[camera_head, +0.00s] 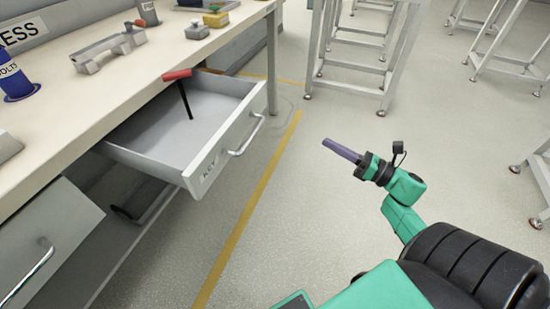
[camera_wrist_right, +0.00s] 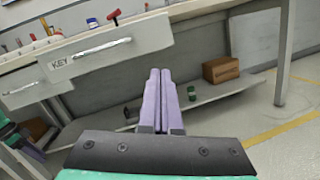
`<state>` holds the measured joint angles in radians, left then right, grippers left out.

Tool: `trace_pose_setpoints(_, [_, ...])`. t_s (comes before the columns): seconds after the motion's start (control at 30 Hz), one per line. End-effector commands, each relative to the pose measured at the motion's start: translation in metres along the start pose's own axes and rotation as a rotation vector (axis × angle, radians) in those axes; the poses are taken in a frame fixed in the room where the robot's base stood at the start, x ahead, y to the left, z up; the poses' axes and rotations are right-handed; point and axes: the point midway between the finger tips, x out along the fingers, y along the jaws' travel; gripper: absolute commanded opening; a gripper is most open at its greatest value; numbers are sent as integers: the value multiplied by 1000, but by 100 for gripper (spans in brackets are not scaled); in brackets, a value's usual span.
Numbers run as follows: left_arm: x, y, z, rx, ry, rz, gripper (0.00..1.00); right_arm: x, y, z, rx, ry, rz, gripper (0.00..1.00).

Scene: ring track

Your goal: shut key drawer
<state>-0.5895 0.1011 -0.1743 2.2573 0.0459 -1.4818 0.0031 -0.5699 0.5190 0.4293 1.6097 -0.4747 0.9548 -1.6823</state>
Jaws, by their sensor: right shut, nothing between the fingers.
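The key drawer (camera_head: 225,152) hangs open from the workbench in the head view, its handle facing right. A black T-shaped tool with a red grip (camera_head: 178,75) stands tilted in it. In the right wrist view the front of the drawer (camera_wrist_right: 118,48) shows its KEY label and handle at upper left. My right gripper (camera_head: 328,144) is to the right of the drawer, over the floor, apart from the drawer front. Its purple fingers (camera_wrist_right: 160,72) are together and empty. My left gripper is not in view.
The workbench top (camera_head: 120,75) carries a grey metal part (camera_head: 100,50), a blue bottle (camera_head: 15,78) and a yellow block (camera_head: 215,20). A cardboard box (camera_wrist_right: 221,69) lies on the lower shelf.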

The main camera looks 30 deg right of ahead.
Motion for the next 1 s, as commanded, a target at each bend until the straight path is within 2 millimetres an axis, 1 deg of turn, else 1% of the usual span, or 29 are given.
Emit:
trace_pose_setpoints(0.03, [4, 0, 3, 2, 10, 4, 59, 1, 14, -8, -144, 6, 93, 0])
trace_pose_setpoints(0.1, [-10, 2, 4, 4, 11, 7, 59, 4, 36, 1, -280, 4, 179, 0])
trace_pose_setpoints(0.2, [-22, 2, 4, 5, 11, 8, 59, 8, 48, 9, -344, 2, 220, 0])
trace_pose_setpoints(0.27, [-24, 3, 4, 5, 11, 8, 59, 14, 50, 10, -343, 1, 220, 0])
trace_pose_setpoints(0.37, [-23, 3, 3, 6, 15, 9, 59, 29, 53, 11, -341, 0, 220, 0])
trace_pose_setpoints(0.7, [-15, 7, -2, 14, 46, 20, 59, 102, 68, 8, -338, -2, 218, 0])
trace_pose_setpoints(0.8, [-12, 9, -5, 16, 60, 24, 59, 121, 72, 7, -337, -2, 217, 0])
trace_pose_setpoints(0.9, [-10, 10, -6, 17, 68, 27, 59, 135, 74, 6, -335, -2, 214, 0])
trace_pose_setpoints(1.0, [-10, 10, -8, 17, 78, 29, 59, 141, 75, 6, -335, 0, 213, 0])
